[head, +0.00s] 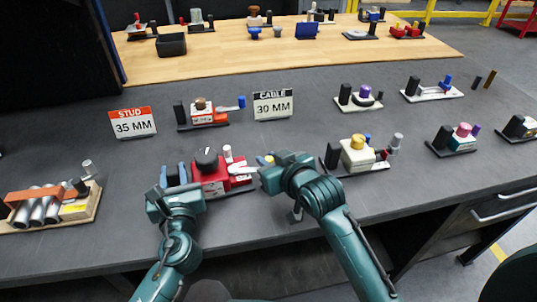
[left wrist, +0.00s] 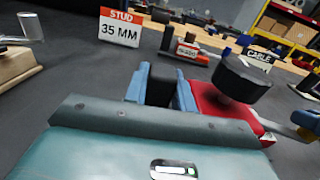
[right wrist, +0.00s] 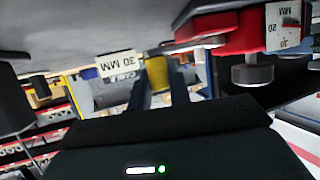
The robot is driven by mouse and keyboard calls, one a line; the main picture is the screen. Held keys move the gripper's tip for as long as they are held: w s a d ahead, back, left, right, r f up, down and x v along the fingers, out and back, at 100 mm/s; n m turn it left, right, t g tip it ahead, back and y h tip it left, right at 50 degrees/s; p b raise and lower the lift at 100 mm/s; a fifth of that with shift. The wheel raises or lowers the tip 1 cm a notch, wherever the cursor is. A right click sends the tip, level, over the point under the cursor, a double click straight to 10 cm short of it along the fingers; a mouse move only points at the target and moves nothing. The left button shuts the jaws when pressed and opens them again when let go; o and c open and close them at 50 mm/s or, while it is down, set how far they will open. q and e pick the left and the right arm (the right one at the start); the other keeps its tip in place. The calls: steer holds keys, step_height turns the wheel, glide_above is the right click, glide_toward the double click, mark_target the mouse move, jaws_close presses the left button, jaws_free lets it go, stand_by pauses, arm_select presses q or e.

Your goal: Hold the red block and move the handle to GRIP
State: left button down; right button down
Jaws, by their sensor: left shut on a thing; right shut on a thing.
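The red block (head: 208,181) stands on the front part of the dark bench, with a black round knob (head: 206,158) on top and a pale lever (head: 241,171) at its right. It also shows in the left wrist view (left wrist: 207,101) and upside down in the right wrist view (right wrist: 222,33). My left gripper (head: 175,174) is shut on the black post (left wrist: 165,88) at the block's left end, its blue fingers on either side. My right gripper (head: 268,164) is shut on the yellow handle end (right wrist: 157,75) at the block's right. The GRIP mark is not readable.
Signs "STUD 35 MM" (head: 133,122) and "CABLE 30 MM" (head: 273,104) stand behind. A similar unit (head: 203,113) stands between them. A yellow-knobbed unit (head: 357,155) is close to my right gripper. A wooden tray of cylinders (head: 50,207) is at the left.

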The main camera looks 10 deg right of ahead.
arm_select(q)
steer(key=shift+s+d+f, duration=0.1)
steer(key=shift+f, duration=0.2)
arm_select(e)
steer(key=shift+s+a+f, duration=0.1)
steer(key=shift+s+a, duration=0.25)
steer(key=shift+s, duration=0.25)
steer(key=c, duration=1.3)
jaws_free()
steer(key=shift+s+d, duration=0.15)
steer(key=shift+s, duration=0.05)
steer(key=v, duration=1.1)
steer(key=shift+s+r, duration=0.3)
